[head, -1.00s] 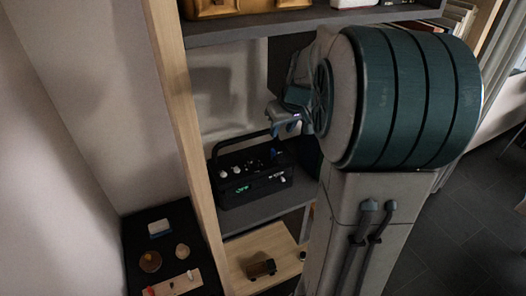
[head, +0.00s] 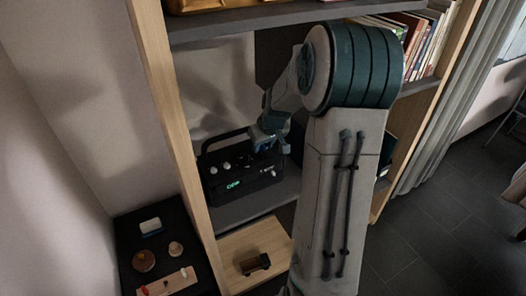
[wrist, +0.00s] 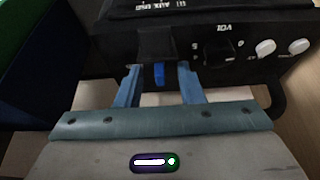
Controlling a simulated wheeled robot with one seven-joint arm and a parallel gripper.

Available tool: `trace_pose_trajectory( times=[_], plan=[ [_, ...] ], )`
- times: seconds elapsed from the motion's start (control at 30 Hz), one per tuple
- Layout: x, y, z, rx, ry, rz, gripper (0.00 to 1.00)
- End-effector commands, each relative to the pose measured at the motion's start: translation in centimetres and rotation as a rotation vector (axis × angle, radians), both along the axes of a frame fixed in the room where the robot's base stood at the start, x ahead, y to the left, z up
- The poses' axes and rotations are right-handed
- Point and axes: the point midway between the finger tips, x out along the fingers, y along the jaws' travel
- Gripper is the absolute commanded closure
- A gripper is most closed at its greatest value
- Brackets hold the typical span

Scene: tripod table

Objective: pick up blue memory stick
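The blue memory stick (wrist: 159,75) shows in the wrist view as a small upright blue piece against the front of a black radio (wrist: 225,50). It lies between the two fingers of my gripper (wrist: 161,82), with a gap on each side. The fingers are open and their tips are close to the radio's face. In the head view my gripper (head: 262,142) is at the right part of the radio (head: 236,183), which stands on a shelf. I cannot make out the stick there.
The radio has knobs and a carrying handle (head: 222,138). The shelf's wooden upright (head: 178,125) stands to its left. A small brown toy truck (head: 254,264) sits on the lower shelf. A black surface at left holds a white block (head: 151,227) and small wooden things.

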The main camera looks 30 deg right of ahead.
Motion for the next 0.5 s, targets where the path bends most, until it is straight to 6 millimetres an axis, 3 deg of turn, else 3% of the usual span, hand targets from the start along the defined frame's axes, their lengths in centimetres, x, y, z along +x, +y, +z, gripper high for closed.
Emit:
trace_pose_trajectory(
  times=[0.37, 0.5],
  plan=[
    [0.42, -0.01, -0.99, -0.001, -0.001, -0.001, 0.65],
    [0.41, -0.01, -0.98, -0.001, -0.001, -0.001, 1.00]
  ],
)
